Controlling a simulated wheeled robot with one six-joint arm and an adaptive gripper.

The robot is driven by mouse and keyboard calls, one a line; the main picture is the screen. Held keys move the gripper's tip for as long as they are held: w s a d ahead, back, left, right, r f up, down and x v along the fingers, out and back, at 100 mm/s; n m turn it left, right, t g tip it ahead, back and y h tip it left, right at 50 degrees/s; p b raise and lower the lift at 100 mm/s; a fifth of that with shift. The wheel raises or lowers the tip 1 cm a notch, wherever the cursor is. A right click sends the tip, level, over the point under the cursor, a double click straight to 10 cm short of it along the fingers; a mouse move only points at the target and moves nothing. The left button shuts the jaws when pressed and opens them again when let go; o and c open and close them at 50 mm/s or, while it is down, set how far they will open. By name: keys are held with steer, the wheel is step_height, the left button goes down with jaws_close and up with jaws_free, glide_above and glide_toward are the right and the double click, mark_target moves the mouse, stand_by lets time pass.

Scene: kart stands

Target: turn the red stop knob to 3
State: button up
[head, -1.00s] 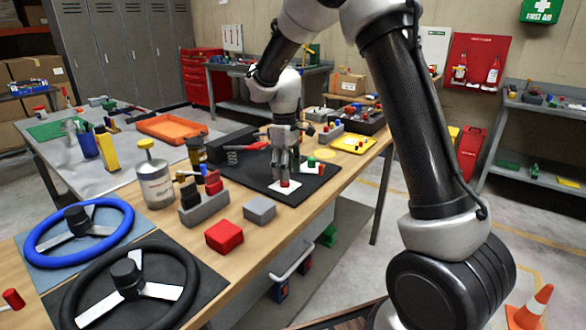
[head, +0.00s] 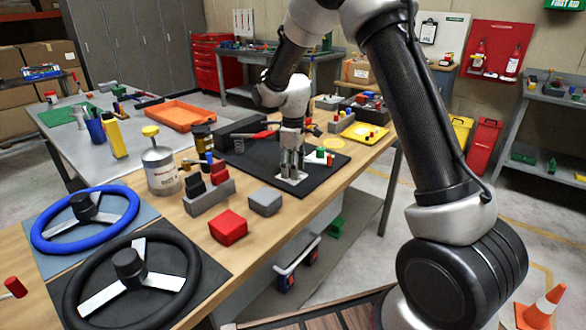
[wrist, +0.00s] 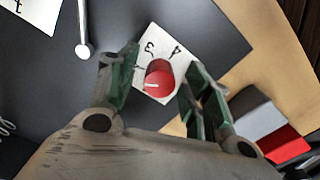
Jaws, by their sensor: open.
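The red stop knob (wrist: 161,73) sits on a white card (wrist: 144,61) in the wrist view. Its white pointer line faces the lower left of that view, away from the printed 3 and 4 at the card's upper edge. The card's other marks are hidden. My gripper (wrist: 160,70) is open, with one finger on each side of the knob and small gaps showing. In the head view my gripper (head: 291,172) points down at the white card (head: 300,178) on the dark mat (head: 252,171), and its fingers hide the knob.
A grey block (head: 265,201) and a red block (head: 228,227) stand in front of the mat. A grey holder (head: 208,197) with upright parts is to the left. Small coloured pieces (head: 322,155) lie close right of the gripper. Two steering wheels (head: 85,222) lie at the near left.

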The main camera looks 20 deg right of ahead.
steer(key=shift+f, duration=0.3)
steer(key=shift+c, duration=0.2)
steer(key=c, duration=1)
steer(key=m, duration=0.5)
steer(key=shift+m, duration=0.3)
steer(key=m, duration=0.6)
steer(key=shift+a, duration=0.1)
